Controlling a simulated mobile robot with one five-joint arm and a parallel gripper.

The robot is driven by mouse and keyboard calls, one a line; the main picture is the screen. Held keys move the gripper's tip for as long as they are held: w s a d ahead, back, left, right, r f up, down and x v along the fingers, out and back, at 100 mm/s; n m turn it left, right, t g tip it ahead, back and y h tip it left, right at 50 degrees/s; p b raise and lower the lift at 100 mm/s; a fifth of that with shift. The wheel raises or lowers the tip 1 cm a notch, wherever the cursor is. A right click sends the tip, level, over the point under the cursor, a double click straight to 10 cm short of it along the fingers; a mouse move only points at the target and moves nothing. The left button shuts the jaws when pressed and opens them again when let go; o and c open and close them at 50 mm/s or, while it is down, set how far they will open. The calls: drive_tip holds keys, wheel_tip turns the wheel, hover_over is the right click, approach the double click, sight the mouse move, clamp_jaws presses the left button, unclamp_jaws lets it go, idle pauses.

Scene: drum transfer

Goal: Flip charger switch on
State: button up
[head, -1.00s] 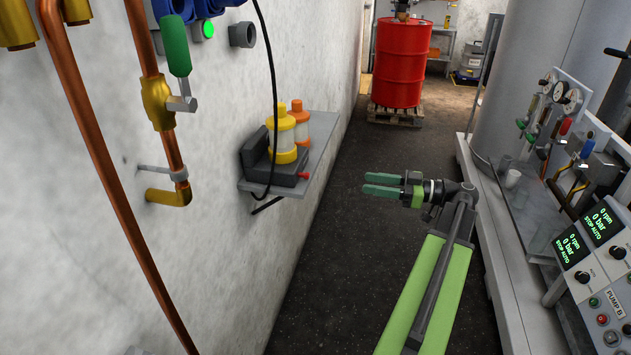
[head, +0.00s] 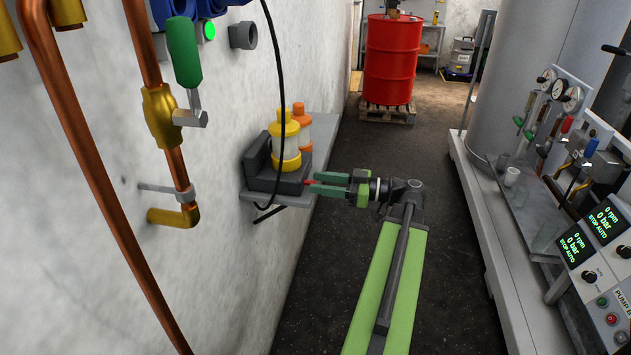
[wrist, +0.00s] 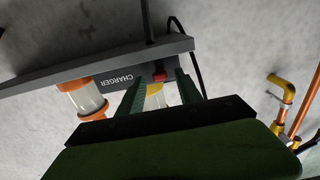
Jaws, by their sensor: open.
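The charger (head: 277,172) is a dark block on a grey wall shelf at the centre left of the head view. In the wrist view its dark front bears the word CHARGER (wrist: 116,79). The charger's small red switch (wrist: 160,77) shows in the wrist view between my two green fingertips. In the head view the red switch (head: 309,182) is partly hidden by my fingers. My gripper (head: 315,184) is open and reaches in from the right, its fingertips close to the switch. I cannot tell whether they touch it.
A yellow-capped bottle (head: 287,145) stands in the charger, with an orange-capped one (head: 301,127) behind it. A black cable (head: 279,75) hangs in front of the wall and charger. The floor (head: 325,270) below is clear. The pump bench (head: 520,250) stands at the right.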

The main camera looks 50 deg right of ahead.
clamp_jaws()
wheel_tip(320, 180, up, 2)
drive_tip(key=g+p, duration=0.1)
drive_tip(key=p, duration=0.4)
drive_tip(key=shift+w+a+h, duration=0.1)
drive_tip(key=shift+h, duration=0.2)
drive_tip(key=g+p, duration=0.1)
drive_tip(key=p, duration=0.2)
drive_tip(key=r+g+h+p, duration=0.1)
drive_tip(key=p, duration=0.1)
drive_tip(key=shift+w+a+p, duration=0.1)
drive_tip(key=shift+w+p, duration=0.1)
drive_tip(key=shift+p, duration=0.2)
drive_tip(key=shift+w+g+h+p, duration=0.15)
drive_tip(key=shift+g+h+p, duration=0.4)
drive_tip(key=shift+p, duration=0.65)
drive_tip(key=shift+f+g, duration=0.2)
drive_tip(key=shift+g, duration=0.15)
drive_tip(key=shift+f, duration=0.1)
